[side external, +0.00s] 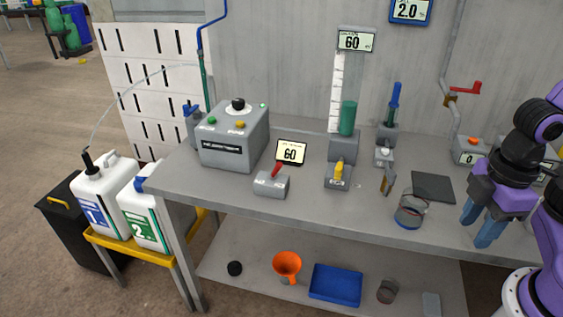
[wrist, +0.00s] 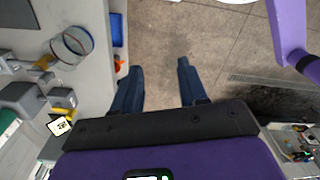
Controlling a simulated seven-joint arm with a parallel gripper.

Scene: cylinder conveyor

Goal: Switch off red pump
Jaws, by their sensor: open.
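A small grey switch box (side external: 271,185) with a red lever (side external: 276,171) sits near the front edge of the bench, left of centre in the side view. The red lever leans up to the right. I cannot make it out in the wrist view. A grey pump box (side external: 234,140) with a black knob and green and yellow buttons stands behind it to the left. My gripper (side external: 480,228) is far to the right, near the bench's front edge, pointing down. In the wrist view my gripper (wrist: 159,66) is open with nothing between its fingers.
A glass beaker (side external: 411,210) stands between my gripper and the switch box, with a yellow-handled valve (side external: 338,174) farther left. A dark pad (side external: 433,187) lies behind the beaker. A blue tray (side external: 335,284) lies on the lower shelf.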

